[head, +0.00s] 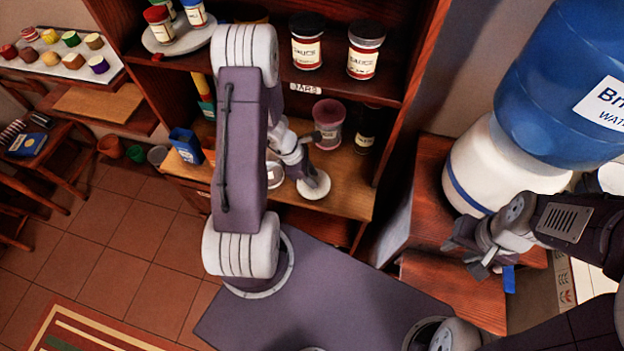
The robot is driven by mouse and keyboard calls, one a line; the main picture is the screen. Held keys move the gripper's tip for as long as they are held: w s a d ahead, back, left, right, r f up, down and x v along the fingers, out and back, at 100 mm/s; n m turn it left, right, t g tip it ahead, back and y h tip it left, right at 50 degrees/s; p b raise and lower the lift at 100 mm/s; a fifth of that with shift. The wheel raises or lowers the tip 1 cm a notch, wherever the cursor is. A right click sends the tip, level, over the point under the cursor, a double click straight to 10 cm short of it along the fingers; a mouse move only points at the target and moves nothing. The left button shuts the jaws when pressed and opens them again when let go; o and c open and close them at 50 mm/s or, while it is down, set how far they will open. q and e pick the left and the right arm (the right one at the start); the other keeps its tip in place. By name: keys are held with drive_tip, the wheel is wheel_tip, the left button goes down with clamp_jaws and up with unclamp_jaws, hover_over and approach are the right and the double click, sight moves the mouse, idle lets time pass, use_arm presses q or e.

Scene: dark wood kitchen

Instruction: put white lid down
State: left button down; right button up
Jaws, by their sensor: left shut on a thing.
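The white lid (314,187) is a round disc low over the wooden shelf surface in the head view, at the lower end of my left gripper (306,168). My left gripper is shut on it, and my own arm hides part of the area. I cannot tell whether the lid touches the shelf. A pinkish open-looking jar (328,122) stands just behind and right of the gripper. A jar with a pale label (274,174) is partly hidden beside my arm. My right gripper (474,258) hangs at the right, by the water dispenser; its finger opening is unclear.
A dark jar (365,128) stands right of the pinkish one. Sauce jars (307,45) stand on the shelf above, over a "JARS" label (305,88). A blue box (186,146) is at the shelf's left. The water dispenser (480,165) stands at right. The shelf front right of the lid is clear.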

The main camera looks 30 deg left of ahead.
use_arm(q)
drive_tip(key=shift+f, duration=0.8)
drive_tip(key=shift+a+f, duration=0.1)
drive_tip(key=shift+a, duration=0.1)
drive_tip(key=shift+d+f+b, duration=0.15)
drive_tip(key=shift+b, duration=0.2)
drive_tip(key=c, duration=1.1)
unclamp_jaws()
